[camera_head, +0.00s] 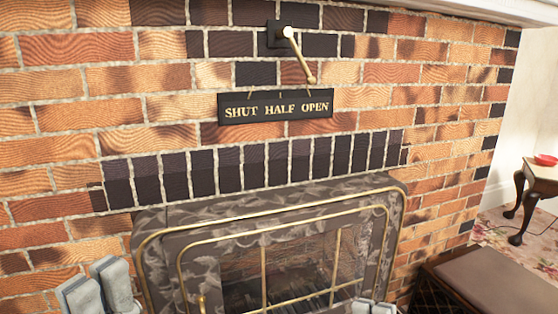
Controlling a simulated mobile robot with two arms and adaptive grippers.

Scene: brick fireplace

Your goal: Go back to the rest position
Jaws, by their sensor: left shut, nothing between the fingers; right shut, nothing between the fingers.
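My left gripper (99,287) shows at the lower left of the head view, its two grey fingers pointing up in front of the brick wall. It is shut and empty. My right gripper (372,308) shows only its fingertips at the bottom edge, right of centre, in front of the fireplace. It is shut and empty, and the rest of it is cut off by the frame. Both grippers look clear of the damper handle (301,57), which is brass and hangs tilted down to the right above a black plate (275,108) reading "SHUT HALF OPEN".
A fireplace with a dark patterned surround (160,255) and a brass-railed screen (290,233) stands low in the middle. A brown-topped box (490,280) sits at the lower right. A small wooden table (542,174) with a red object (545,160) stands at the far right.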

